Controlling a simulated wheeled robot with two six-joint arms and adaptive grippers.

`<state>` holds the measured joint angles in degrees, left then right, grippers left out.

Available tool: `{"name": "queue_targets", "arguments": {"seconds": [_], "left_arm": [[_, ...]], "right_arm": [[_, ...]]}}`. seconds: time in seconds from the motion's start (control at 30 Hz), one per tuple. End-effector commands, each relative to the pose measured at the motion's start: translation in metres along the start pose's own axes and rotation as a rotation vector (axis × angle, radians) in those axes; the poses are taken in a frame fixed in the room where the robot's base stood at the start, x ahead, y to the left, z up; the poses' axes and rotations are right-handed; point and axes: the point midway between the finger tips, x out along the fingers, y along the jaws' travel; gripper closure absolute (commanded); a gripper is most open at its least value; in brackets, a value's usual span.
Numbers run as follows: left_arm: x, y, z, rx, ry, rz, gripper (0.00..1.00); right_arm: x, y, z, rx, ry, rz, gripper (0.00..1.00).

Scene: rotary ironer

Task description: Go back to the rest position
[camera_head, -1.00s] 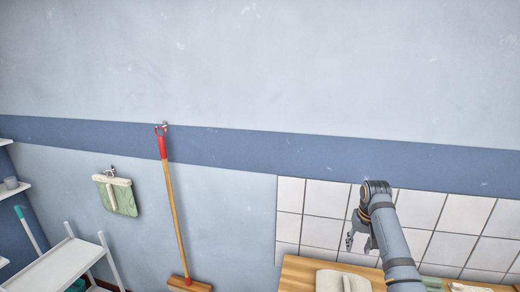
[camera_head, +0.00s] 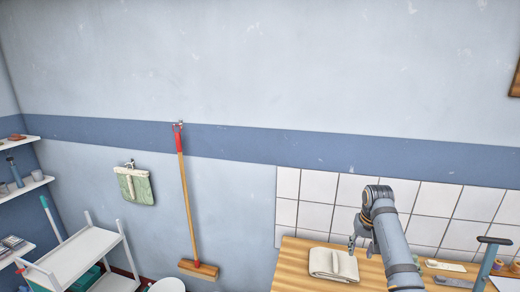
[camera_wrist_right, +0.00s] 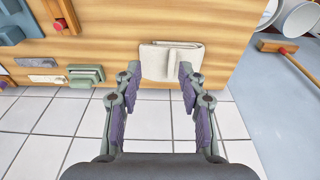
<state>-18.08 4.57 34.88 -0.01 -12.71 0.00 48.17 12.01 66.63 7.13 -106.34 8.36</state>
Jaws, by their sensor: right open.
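My right gripper (camera_head: 361,245) is above the wooden table at the lower right of the head view, beside a folded cream cloth. In the right wrist view my right gripper (camera_wrist_right: 158,78) has its two fingers spread wide with nothing between them. The folded cloth (camera_head: 333,264) lies on the table and also shows in the wrist view (camera_wrist_right: 170,60), beyond the fingertips and apart from them. My left gripper is not in the head view.
The wooden table (camera_head: 290,270) stands against white wall tiles (camera_head: 320,187). A broom (camera_head: 187,210) and a green cloth (camera_head: 136,187) hang on the wall. A white shelf cart (camera_head: 78,255) is at the left. Small tools lie on the table's right part.

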Motion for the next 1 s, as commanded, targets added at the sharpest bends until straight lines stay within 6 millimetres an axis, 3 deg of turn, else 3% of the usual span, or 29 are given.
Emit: {"name": "queue_targets", "arguments": {"seconds": [0.2, 0.47, 0.57, 0.7, 0.8, 1.0], "left_arm": [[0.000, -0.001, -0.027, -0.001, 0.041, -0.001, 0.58], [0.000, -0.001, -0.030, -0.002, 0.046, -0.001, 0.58], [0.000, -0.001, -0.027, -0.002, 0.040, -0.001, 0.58], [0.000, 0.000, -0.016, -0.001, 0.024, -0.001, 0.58], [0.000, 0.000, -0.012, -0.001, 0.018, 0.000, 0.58], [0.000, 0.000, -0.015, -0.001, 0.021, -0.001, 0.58]], "right_arm": [[0.031, -0.002, 0.027, -0.035, 0.012, 0.017, 0.59], [0.073, -0.003, 0.081, -0.101, 0.041, 0.039, 0.59], [0.090, -0.004, 0.113, -0.135, 0.056, 0.044, 0.59], [0.108, -0.004, 0.174, -0.193, 0.083, 0.048, 0.59], [0.111, -0.004, 0.218, -0.232, 0.104, 0.044, 0.59], [0.100, -0.002, 0.279, -0.279, 0.134, 0.035, 0.59]]}}
